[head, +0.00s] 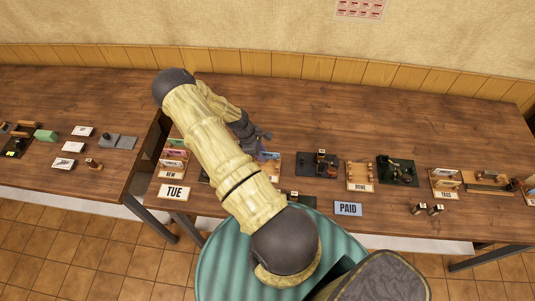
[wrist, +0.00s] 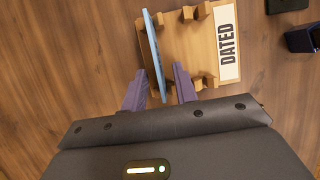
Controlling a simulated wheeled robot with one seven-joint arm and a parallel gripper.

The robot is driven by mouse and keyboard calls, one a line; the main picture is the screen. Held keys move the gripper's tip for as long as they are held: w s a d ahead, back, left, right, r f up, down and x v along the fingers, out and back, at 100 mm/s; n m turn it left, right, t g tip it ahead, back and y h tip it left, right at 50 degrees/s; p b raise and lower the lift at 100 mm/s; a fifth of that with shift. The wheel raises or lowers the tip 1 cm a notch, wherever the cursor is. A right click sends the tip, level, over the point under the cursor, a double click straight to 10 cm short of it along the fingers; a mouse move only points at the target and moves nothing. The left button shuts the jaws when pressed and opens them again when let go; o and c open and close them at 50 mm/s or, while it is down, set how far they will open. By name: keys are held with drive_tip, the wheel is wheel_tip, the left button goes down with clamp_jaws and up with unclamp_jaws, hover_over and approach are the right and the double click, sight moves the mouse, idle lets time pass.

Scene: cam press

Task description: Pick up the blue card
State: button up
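The blue card (wrist: 152,45) stands on edge in the wooden rack labelled DATED (wrist: 203,45), at the rack's left side in the wrist view. My gripper (wrist: 160,72) is open, with its two purple fingers on either side of the card's near end. The left finger looks very close to the card; I cannot tell whether it touches. A gap shows between the card and the right finger. In the head view my gripper (head: 262,139) is just above the card (head: 268,156), and my arm hides part of the rack.
Racks labelled NEW (head: 172,163), DONE (head: 360,177) and TAGS (head: 445,184) stand along the table (head: 330,115). A dark press (head: 318,165) is right of the card. TUE (head: 174,192) and PAID (head: 348,209) signs lie in front. The table's back is clear.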

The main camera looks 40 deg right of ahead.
drive_tip(key=shift+s+r, duration=0.1)
drive_tip(key=shift+s, duration=0.05)
drive_tip(key=shift+d, duration=0.1)
drive_tip(key=shift+s, duration=0.1)
clamp_jaws()
drive_tip(key=shift+r, duration=0.1)
drive_tip(key=shift+r+b, duration=0.35)
drive_tip(key=shift+r, duration=0.15)
wheel_tip(320, 180, up, 9)
drive_tip(key=shift+f+b, duration=0.1)
drive_tip(key=shift+b, duration=1.15)
drive_tip(key=shift+f, duration=0.1)
